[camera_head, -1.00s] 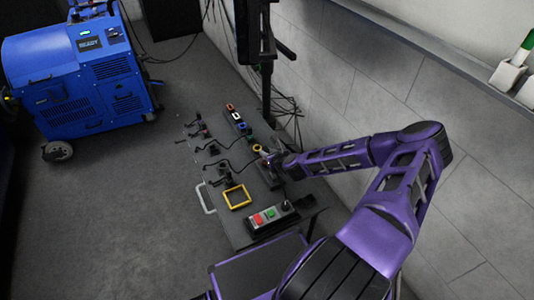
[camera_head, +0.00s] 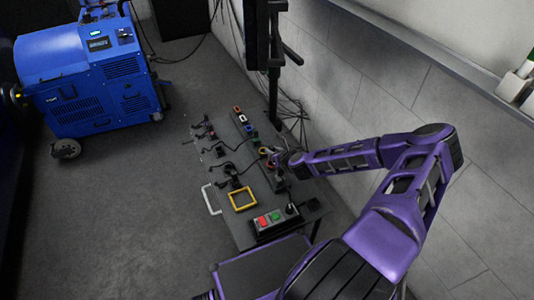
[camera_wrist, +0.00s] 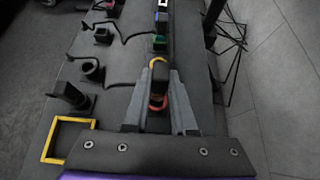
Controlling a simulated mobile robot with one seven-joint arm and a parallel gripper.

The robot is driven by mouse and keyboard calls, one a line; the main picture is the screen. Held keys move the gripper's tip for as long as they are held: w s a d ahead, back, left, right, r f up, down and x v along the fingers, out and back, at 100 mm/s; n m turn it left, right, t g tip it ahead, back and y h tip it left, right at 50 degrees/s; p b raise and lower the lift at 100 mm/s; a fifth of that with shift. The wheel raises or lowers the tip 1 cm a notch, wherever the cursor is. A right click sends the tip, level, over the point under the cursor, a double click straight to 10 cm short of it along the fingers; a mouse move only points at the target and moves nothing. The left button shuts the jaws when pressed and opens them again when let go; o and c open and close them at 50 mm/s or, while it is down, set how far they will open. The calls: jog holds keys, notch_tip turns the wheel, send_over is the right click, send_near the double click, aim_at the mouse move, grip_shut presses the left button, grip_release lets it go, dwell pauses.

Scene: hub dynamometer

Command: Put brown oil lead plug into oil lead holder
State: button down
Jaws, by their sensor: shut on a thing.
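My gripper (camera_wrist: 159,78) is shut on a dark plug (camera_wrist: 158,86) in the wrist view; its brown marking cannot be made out. A yellow ring (camera_wrist: 157,62) shows just beyond the plug and an orange-red ring (camera_wrist: 159,107) on the near side, between the fingers. In the head view my gripper (camera_head: 274,160) is low over the right side of the board, at the near end of a row of coloured sockets. I take this dark strip (camera_head: 277,181) as the oil lead holder, though it is partly hidden. Whether the plug is seated cannot be told.
Green (camera_wrist: 160,43) and blue (camera_wrist: 161,19) sockets lie beyond the gripper. Several black plugs with leads stand left, including one (camera_wrist: 92,70). A yellow frame (camera_head: 242,199) and red-green button box (camera_head: 274,221) are nearer. A dark post (camera_head: 274,70) and wall stand right.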

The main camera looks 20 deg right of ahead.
dwell(0.5)
jog(key=a, duration=0.7)
jog(key=shift+s+a+p, duration=0.15)
jog(key=shift+a+p, duration=0.25)
dwell(0.4)
jog(key=w+b, duration=0.2)
jog(key=w, duration=0.5)
jog(key=shift+w, duration=0.3)
dwell(0.7)
jog(key=shift+a, duration=0.15)
jog(key=a, duration=0.7)
jog(key=shift+s+a, duration=0.2)
jog(key=shift+a, duration=0.15)
dwell(0.5)
jog(key=shift+f, duration=0.1)
